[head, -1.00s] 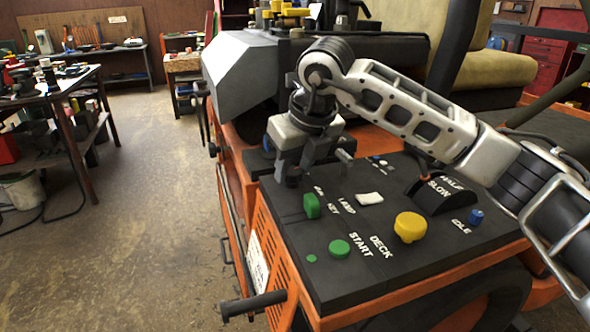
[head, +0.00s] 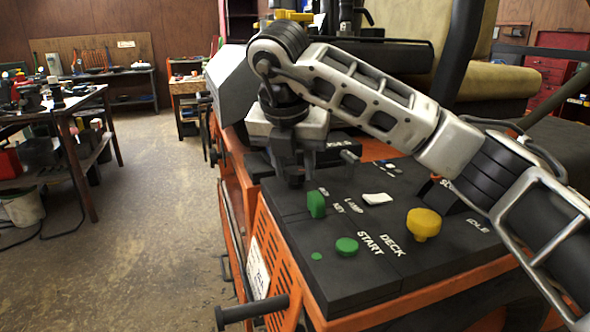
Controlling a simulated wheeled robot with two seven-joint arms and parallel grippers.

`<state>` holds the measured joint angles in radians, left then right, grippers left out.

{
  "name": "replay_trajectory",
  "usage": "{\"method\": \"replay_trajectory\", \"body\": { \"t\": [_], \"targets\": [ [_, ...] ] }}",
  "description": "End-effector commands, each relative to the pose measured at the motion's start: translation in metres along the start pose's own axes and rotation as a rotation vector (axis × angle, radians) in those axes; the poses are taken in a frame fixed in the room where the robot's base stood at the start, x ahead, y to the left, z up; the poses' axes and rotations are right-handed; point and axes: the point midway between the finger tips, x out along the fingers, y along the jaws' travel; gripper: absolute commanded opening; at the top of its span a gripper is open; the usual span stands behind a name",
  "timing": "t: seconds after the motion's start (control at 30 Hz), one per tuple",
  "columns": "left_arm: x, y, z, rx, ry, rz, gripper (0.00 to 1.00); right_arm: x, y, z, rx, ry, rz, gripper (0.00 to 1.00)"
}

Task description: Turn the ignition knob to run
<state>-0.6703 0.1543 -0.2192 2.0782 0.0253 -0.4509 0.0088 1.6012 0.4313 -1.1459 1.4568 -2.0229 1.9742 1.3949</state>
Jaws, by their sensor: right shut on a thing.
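The ignition knob (head: 316,204) is a small upright green grip on the black control panel (head: 290,215), beside the RUN and KEY lettering. My right gripper (head: 294,181) points down at the panel, right against the far left side of the green grip. It is shut on the knob, but the fingers hide the contact, and the near part of the green grip stays uncovered. My right arm reaches in from the right over the panel. My left gripper is out of view.
Near the knob are a white lamp switch (head: 378,198), a green start button (head: 347,246), a yellow deck knob (head: 424,223) and a grey lever (head: 350,157). A black handle (head: 250,310) juts out front left. Open floor (head: 150,260) lies left of the mower.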

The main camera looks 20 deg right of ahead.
Motion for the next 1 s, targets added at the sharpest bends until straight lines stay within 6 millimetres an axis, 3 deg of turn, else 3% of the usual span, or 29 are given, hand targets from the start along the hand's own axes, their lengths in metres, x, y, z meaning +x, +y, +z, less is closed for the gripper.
{"method": "replay_trajectory", "body": {
  "t": [0.73,0.77,0.8,0.83,1.0],
  "targets": [
    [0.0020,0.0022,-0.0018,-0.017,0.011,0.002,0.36,-0.0013,0.0008,0.0013,0.086,-0.002,-0.032,0.13],
    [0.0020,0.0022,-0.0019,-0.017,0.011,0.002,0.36,-0.0013,0.0008,0.0013,0.086,-0.003,-0.032,0.41],
    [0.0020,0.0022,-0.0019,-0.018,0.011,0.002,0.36,-0.0013,0.0007,0.0012,0.086,-0.002,-0.032,0.52],
    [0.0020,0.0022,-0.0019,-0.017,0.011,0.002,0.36,-0.0012,0.0007,0.0011,0.086,-0.002,-0.032,0.57],
    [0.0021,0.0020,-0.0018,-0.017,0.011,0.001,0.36,-0.0007,0.0007,0.0007,0.084,-0.001,-0.033,0.57]
  ]
}}
